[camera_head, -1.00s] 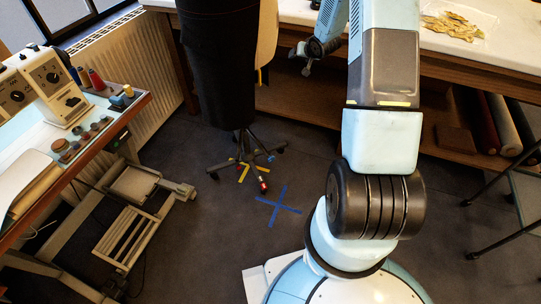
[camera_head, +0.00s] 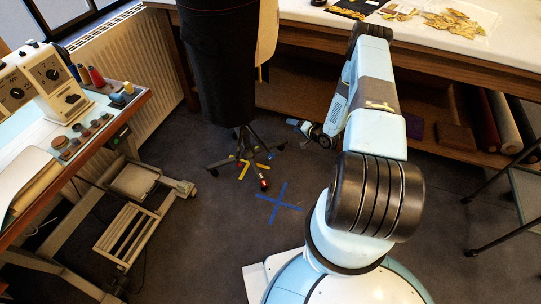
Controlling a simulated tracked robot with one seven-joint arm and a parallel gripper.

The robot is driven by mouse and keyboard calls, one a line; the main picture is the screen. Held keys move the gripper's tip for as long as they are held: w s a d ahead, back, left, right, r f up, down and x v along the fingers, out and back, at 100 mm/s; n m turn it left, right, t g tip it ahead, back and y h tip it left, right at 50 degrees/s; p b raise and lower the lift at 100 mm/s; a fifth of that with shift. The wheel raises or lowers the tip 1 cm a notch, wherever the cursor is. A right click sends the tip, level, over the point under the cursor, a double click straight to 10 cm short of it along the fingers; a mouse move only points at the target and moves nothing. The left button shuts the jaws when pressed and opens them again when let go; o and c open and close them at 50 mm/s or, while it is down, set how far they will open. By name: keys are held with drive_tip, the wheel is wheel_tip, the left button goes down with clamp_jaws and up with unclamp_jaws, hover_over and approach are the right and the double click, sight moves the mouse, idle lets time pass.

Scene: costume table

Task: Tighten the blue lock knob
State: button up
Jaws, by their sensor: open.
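A black dress form (camera_head: 220,65) stands on a dark, several-legged wheeled base (camera_head: 236,160). A small blue part (camera_head: 270,155), which looks like the blue lock knob, sits at the base's right rear. It is too small to show its shape or how tight it is. Yellow parts and a red-tipped one (camera_head: 263,184) are also on the base. My gripper (camera_head: 295,123) is open, low beside the stand, to the right of and behind the blue part. It is apart from the blue part, and nothing shows between its fingers.
A white-topped worktable (camera_head: 440,35) with gold trimmings spans the back, with a wooden shelf and fabric rolls (camera_head: 500,125) beneath. A sewing bench (camera_head: 130,108) stands at the left. A blue tape cross (camera_head: 279,203) marks the open floor. A dark stool or stand is at the right.

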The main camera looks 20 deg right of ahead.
drive_tip(key=s+a+f+m+t+y, duration=0.1)
drive_tip(key=s+a+f+m, duration=0.15)
drive_tip(key=s+f, duration=0.5)
drive_tip(key=m+t+y, duration=0.2)
approach(272, 157)
drive_tip(key=shift+m+h, duration=0.25)
drive_tip(key=shift+h, duration=0.15)
drive_tip(key=x, duration=1.2)
drive_tip(key=shift+w+a, duration=0.1)
drive_tip(key=shift+a, duration=0.05)
drive_tip(key=shift+c, duration=0.3)
drive_tip(key=c, duration=1)
drive_tip(key=shift+f+n, duration=0.1)
drive_tip(key=shift+n, duration=0.7)
drive_tip(key=o, duration=1.1)
drive_tip(key=shift+c, duration=0.2)
